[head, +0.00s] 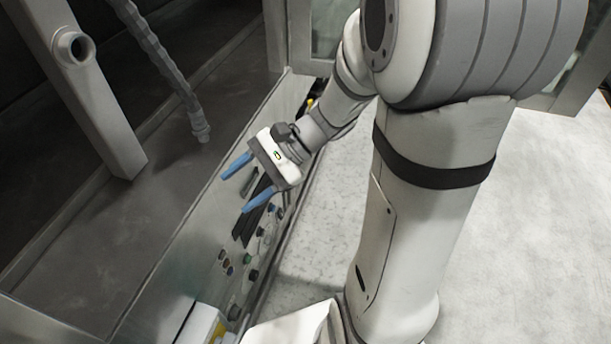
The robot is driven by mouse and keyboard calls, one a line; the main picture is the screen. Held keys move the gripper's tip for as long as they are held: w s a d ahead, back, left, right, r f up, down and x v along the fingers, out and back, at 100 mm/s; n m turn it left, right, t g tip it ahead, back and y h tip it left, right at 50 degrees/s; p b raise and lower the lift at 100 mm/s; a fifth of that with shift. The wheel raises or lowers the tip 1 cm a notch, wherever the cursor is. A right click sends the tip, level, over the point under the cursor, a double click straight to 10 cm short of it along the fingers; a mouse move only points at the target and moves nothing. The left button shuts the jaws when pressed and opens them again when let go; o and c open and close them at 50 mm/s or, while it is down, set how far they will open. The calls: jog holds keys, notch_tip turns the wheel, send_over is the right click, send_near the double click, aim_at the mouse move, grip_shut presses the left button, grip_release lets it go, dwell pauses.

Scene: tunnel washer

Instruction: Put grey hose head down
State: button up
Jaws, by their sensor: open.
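The grey hose (162,58) hangs down in the upper left of the head view. It is ribbed, and its narrower head (200,128) points downward at its lower end, above the dark metal floor of the washer. My gripper (233,185) is open with its two blue fingers spread. It is to the right of and a little below the hose head in the picture, apart from it, over the washer's front edge. I see nothing between the fingers.
A metal post (85,95) with a round pipe stub (73,47) stands left of the hose. The washer's front panel (228,262) carries several knobs and buttons below my gripper. Pale floor (540,220) lies open at the right.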

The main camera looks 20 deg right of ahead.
jog(key=s+d+r+n+t+h, duration=0.2)
jog(key=s+d+n+h, duration=0.3)
jog(key=d+n+h, duration=0.6)
jog(key=shift+s+d+n+t+h, duration=0.15)
jog(key=shift+s+n+t+h, duration=0.25)
jog(key=shift+t+h, duration=0.15)
jog(key=shift+r, duration=0.1)
